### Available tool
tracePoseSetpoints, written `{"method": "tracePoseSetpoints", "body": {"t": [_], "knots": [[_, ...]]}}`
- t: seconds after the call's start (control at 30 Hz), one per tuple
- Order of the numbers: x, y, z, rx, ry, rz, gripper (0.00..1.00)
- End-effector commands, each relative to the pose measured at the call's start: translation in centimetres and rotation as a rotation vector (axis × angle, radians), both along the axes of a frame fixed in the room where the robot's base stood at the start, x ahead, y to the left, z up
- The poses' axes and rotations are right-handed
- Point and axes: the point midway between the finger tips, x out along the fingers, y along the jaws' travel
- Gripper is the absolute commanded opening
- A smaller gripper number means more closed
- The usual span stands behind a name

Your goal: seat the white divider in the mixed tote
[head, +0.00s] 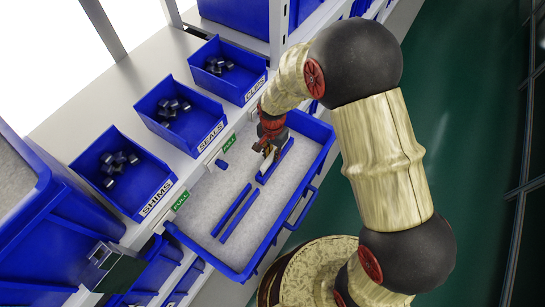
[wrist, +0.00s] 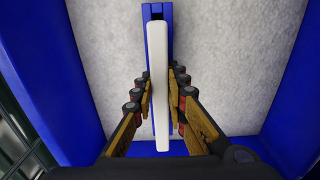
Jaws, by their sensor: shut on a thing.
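The white divider (wrist: 158,85) is a long thin plate between my fingers in the wrist view, seen edge-on. My gripper (wrist: 162,98) is shut on it, one finger on each side. A blue rail (wrist: 155,12) lies under the divider and runs nearly along it; I cannot tell whether the divider is in its slot or above it. The divider is mostly hidden there. A second pair of blue rails (head: 236,212) lies to the lower left, empty.
Blue bins labelled SHIMS (head: 115,178), SEALS (head: 180,115) and what looks like CLIPS (head: 228,72) hold dark parts on the shelf beside the tote. The tote walls (wrist: 85,80) stand close on both sides. Green floor (head: 460,110) is open to the right.

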Motion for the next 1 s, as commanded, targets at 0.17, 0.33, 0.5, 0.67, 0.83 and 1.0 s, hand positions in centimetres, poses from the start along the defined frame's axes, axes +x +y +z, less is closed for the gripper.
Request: {"method": "tracePoseSetpoints", "body": {"t": [0.17, 0.33, 0.5, 0.67, 0.83, 1.0], "knots": [[0.07, 0.03, 0.05, 0.001, -0.002, 0.000, 0.00], [0.05, 0.02, -0.22, 0.000, -0.001, 0.000, 0.00], [0.04, 0.02, -0.25, 0.000, -0.001, 0.000, 0.22], [0.05, 0.01, -0.24, 0.000, -0.001, 0.000, 0.31], [0.05, 0.01, -0.24, 0.000, -0.001, 0.000, 0.32], [0.05, 0.02, -0.08, 0.000, -0.001, 0.000, 0.32]]}}
